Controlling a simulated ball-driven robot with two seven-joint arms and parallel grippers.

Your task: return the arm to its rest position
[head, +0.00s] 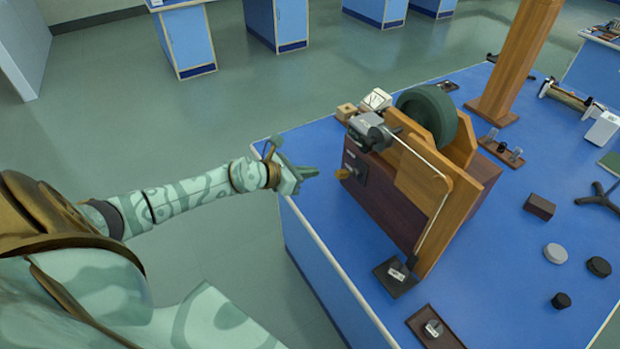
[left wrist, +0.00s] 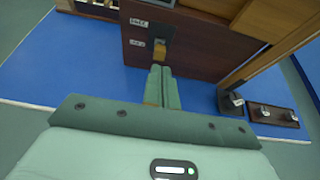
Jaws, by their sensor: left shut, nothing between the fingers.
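My left arm reaches in from the left in the head view, with its left gripper (head: 309,173) over the near left edge of the blue bench. The gripper is shut and empty. Its tip points at a small brass-coloured knob (head: 343,174) on the side of a dark wooden box (head: 382,200), with a small gap between them in the head view. In the left wrist view the shut fingers (left wrist: 161,78) point toward the same box (left wrist: 195,50), just below the knob (left wrist: 160,46). My right gripper is not in view.
The blue bench (head: 540,225) carries a green wheel (head: 428,113) in a wooden frame above the box, and a wooden post (head: 515,60). Small dark blocks and discs (head: 556,253) lie at the right. Open floor (head: 200,110) lies left of the bench.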

